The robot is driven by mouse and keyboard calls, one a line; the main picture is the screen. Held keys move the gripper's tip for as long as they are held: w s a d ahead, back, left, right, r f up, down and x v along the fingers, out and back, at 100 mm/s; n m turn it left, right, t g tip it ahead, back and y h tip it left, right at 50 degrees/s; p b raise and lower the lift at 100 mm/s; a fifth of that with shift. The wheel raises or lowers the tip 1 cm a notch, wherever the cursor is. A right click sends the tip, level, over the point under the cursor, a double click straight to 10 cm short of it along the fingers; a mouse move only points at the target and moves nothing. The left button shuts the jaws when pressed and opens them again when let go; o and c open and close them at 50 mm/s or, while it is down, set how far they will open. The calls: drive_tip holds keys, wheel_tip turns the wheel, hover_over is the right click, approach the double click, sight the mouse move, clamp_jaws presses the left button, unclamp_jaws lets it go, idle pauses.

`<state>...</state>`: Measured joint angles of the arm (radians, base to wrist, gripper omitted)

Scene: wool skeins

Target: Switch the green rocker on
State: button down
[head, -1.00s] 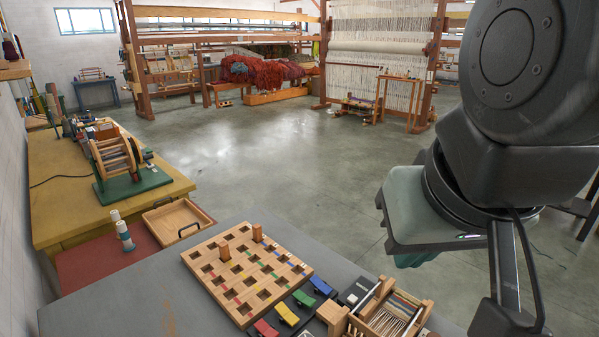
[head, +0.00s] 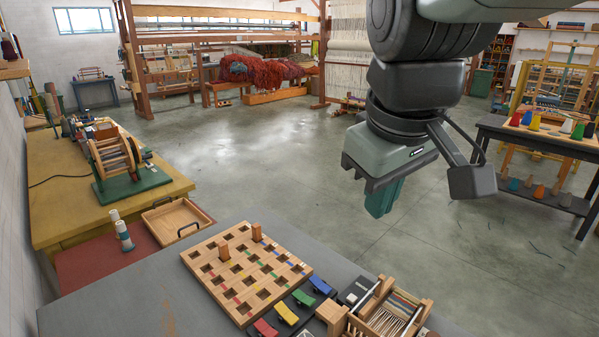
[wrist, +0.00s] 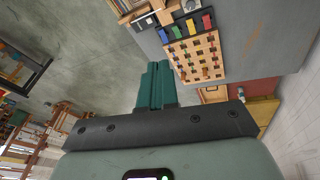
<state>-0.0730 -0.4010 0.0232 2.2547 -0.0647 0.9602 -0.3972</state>
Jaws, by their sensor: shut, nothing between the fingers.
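The green rocker (head: 303,298) is on the grey table, in a row between the yellow rocker (head: 287,313) and the blue rocker (head: 320,286). The red rocker (head: 265,328) is at the near end of the row. The green rocker also shows in the wrist view (wrist: 192,26), near the top. Its tilt is too small to tell. My gripper (head: 380,207) has green fingers, shut and empty. It hangs high, beyond and to the right of the rockers, touching nothing. In the wrist view its fingers (wrist: 154,70) lie together, with the rocker row up and to the right.
A wooden board with square holes (head: 246,270) and upright pegs lies beside the rockers. A wooden box with small rods (head: 388,312) stands to their right. The grey table's left part (head: 110,310) is bare. A yellow bench (head: 60,190) stands at the left.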

drive_tip(key=w+a+f+n+g, duration=0.1)
drive_tip(key=w+f+n, duration=0.15)
drive_tip(key=w, duration=0.25)
drive_tip(key=w+a+f+n+g, duration=0.1)
drive_tip(key=w+a+n, duration=0.1)
drive_tip(key=w+n, duration=0.25)
drive_tip(key=n+g+h, duration=0.2)
drive_tip(key=n+g, duration=0.1)
drive_tip(key=n, duration=0.6)
hover_over(310, 301)
drive_tip(key=w+a, duration=0.1)
drive_tip(key=w+a+f+x, duration=0.1)
drive_tip(key=a+x, duration=0.2)
drive_tip(key=x, duration=1.1)
drive_tip(key=w+a+f+n, duration=0.1)
drive_tip(key=f+n, duration=0.1)
drive_tip(key=f, duration=0.3)
drive_tip(key=w+a+f+n+g, duration=0.1)
drive_tip(key=w+f+n, duration=0.1)
drive_tip(key=f, duration=0.3)
drive_tip(key=shift+w+a+n, duration=0.2)
drive_tip(key=shift+a+n, duration=0.15)
drive_tip(key=shift+n, duration=0.15)
drive_tip(key=x, duration=1.4)
drive_tip(key=shift+s+d+r, duration=0.1)
drive_tip(key=shift+s, duration=0.1)
